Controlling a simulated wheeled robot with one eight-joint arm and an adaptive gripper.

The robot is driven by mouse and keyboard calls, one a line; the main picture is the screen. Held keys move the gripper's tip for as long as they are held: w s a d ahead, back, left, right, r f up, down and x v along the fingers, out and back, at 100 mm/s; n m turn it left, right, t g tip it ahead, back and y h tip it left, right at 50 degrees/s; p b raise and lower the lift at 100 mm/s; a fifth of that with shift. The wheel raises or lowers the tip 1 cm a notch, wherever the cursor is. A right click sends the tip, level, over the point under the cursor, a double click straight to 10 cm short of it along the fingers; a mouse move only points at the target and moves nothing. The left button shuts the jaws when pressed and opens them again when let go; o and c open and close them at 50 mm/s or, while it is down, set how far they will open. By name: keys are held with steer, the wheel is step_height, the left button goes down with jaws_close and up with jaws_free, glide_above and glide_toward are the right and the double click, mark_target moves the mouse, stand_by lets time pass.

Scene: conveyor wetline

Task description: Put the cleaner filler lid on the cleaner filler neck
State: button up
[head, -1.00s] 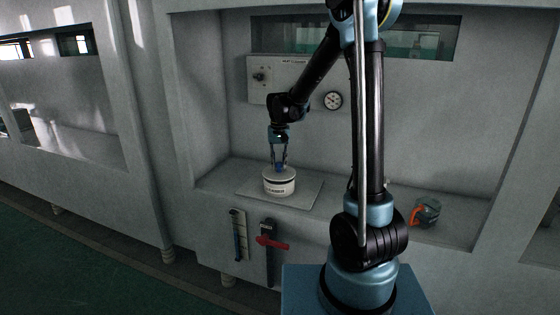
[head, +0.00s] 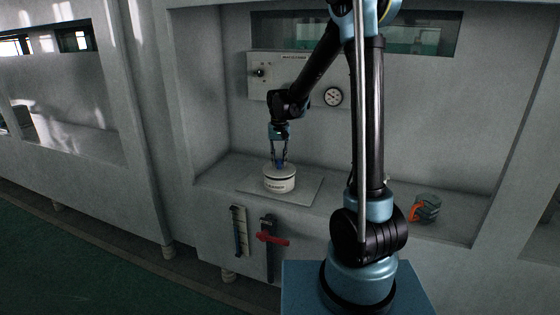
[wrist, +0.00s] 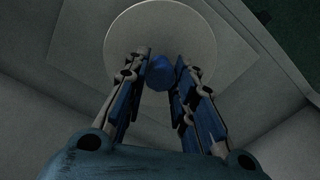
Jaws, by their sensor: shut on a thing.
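The cleaner filler lid is a pale round disc with a blue knob; it shows in the wrist view (wrist: 195,30) and, small, in the head view (head: 270,171). My gripper (head: 280,164) points down over it, with its fingers around the blue knob (wrist: 161,76). The cleaner filler neck (head: 280,185) is a short white cylinder with dark lettering, right under the lid. A dark line runs between lid and neck; I cannot tell whether they touch. In the wrist view the lid hides the neck.
The neck stands on a pale square plate (head: 308,191) on the recessed ledge. A wall box with a knob (head: 259,72) and a round gauge (head: 333,97) are behind. A grey and orange object (head: 426,209) lies at right. A red-handled lever (head: 271,239) and a sight gauge (head: 239,231) are below.

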steer(key=shift+f, duration=0.45)
steer(key=o, duration=1)
steer(key=shift+o, duration=0.2)
steer(key=shift+r, duration=0.1)
step_height(320, 180, up, 12)
